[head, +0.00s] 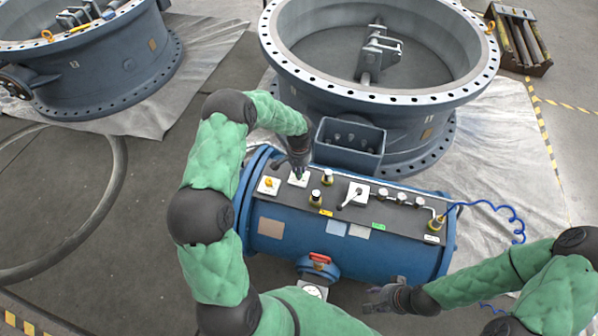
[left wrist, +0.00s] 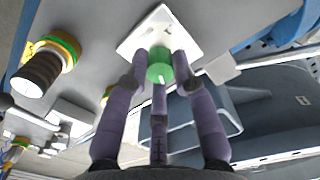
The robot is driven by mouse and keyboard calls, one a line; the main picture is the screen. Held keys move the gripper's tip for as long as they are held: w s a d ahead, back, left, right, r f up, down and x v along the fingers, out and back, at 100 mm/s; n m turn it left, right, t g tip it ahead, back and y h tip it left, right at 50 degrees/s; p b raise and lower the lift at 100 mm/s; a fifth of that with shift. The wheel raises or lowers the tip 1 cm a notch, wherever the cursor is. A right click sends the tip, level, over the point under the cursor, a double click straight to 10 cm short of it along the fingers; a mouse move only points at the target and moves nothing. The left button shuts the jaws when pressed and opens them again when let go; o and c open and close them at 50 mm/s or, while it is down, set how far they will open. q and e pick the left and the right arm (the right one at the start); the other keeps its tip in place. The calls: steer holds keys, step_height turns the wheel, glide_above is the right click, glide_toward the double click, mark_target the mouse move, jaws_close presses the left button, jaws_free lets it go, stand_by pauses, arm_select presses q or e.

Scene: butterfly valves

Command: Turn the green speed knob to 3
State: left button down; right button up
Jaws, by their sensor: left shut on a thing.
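The green speed knob (left wrist: 160,72) sits on a white square plate (left wrist: 150,38) in the left wrist view. My left gripper (left wrist: 160,62) is shut on the knob, its fingers around it. In the head view my left gripper (head: 299,172) reaches down over the white plate (head: 299,181) on top of the blue cylindrical unit (head: 285,223), hiding most of the knob. Its dial marks are too small or covered to read. My right gripper (head: 378,300) is open and empty, in front of the unit at the lower right.
Beside the knob stand a plate with an orange knob (head: 268,184), yellow-ringed black knobs (head: 315,196) and a lever (head: 351,198). A blue open box (head: 349,147) and a large valve ring (head: 430,95) stand behind. A blue coiled hose (head: 497,208) lies right.

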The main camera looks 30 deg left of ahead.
arm_select(q)
steer(key=n+b, duration=0.1)
steer(key=n, duration=0.4)
steer(key=shift+n, duration=0.3)
stand_by(0.4)
steer(key=c, duration=1)
jaws_free()
step_height(320, 180, up, 12)
steer(key=shift+f, duration=0.1)
